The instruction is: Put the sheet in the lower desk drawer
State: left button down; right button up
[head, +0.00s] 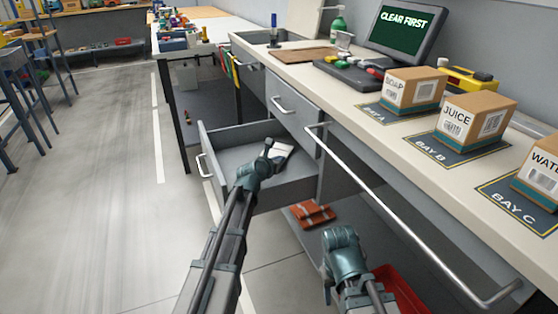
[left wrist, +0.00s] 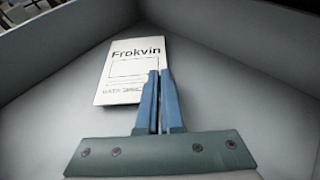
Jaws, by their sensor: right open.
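The sheet (head: 283,151), white with dark print reading "Frokvin", lies inside the open lower drawer (head: 297,191). The left wrist view shows the sheet (left wrist: 133,72) flat on the grey drawer floor (left wrist: 225,95), near its far corner. My left gripper (head: 267,149) is over the drawer, beside the sheet. Its blue fingers (left wrist: 159,72) are together with nothing visible between them, and they cover the sheet's lower right part. Contact with the sheet cannot be told. My right gripper (head: 341,238) is in front of the desk, below the long rail, away from the drawer; its fingertips are not clear.
A shut upper drawer (head: 290,103) is above the open one. A long metal rail (head: 400,215) runs along the desk front. Orange folded items (head: 312,213) and a red bin (head: 400,288) are below. Boxes (head: 413,89) stand on the worktop.

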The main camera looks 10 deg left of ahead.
pick_arm(q)
jog(key=shift+f, duration=0.1)
jog(key=c, duration=1.1)
grip_release()
jog(key=shift+s, duration=0.15)
jog(key=shift+r+p, duration=0.4)
jog(key=shift+p, duration=0.1)
jog(key=p+v, duration=0.1)
jog(key=v, duration=0.2)
jog(key=p+v, duration=0.2)
jog(key=v, duration=0.2)
jog(key=p+v, duration=0.1)
jog(key=v, duration=0.2)
jog(key=shift+s+r, duration=0.1)
jog(key=shift+r, duration=0.35)
jog(key=shift+s+a+r+p, duration=0.15)
jog(key=shift+s+p, duration=0.3)
jog(key=shift+s, duration=0.2)
